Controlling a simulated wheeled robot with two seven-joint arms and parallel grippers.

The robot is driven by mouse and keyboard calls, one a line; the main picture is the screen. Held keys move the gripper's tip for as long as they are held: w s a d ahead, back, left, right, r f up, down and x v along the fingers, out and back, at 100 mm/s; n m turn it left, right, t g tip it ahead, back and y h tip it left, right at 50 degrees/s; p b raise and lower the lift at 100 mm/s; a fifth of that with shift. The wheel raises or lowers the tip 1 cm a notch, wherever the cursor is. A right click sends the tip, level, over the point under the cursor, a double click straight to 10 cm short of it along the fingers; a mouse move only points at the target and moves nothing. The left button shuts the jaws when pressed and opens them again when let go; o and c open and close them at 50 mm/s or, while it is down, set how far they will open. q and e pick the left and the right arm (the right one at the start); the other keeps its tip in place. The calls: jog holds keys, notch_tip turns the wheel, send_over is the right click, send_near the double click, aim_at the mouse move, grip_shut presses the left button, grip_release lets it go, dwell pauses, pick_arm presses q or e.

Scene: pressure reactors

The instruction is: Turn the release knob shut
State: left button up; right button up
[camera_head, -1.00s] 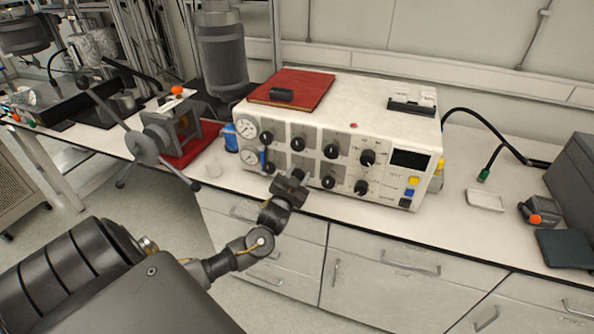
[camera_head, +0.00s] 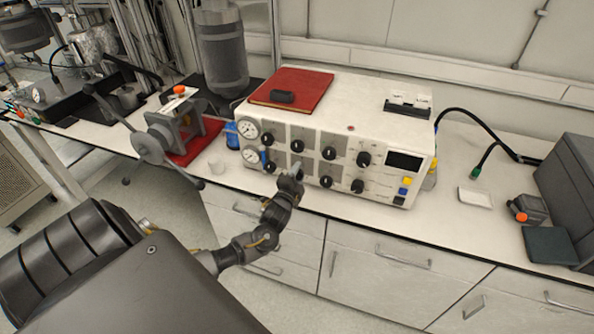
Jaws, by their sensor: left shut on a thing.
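The white control box (camera_head: 392,107) stands on the bench with two rows of black knobs on its front. My left gripper (camera_head: 295,171) is at the lower row, in front of the second knob place from the left. It is shut on the knob there, which the fingers hide. I cannot read the labels to confirm that this is the release knob. Other lower-row knobs show to the right (camera_head: 326,181) and further right (camera_head: 357,186). My right gripper is not in view.
Two gauges (camera_head: 248,129) sit at the panel's left end. A red book-like slab (camera_head: 315,88) with a small black object lies on top of the box. A grey box (camera_head: 572,190) is at the right. Drawers lie below the bench edge.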

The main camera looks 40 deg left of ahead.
pick_arm(q)
jog(key=m+p, duration=0.2)
jog(key=m, duration=0.2)
jog(key=shift+r, duration=0.1)
jog(key=shift+m+p, duration=0.85)
jog(key=shift+m, duration=1.15)
jog(key=shift+f, duration=0.2)
jog(key=o, duration=1)
jog(key=shift+c, duration=0.2)
jog(key=b+v, duration=0.2)
jog(key=v, duration=0.8)
jog(key=shift+s, duration=0.35)
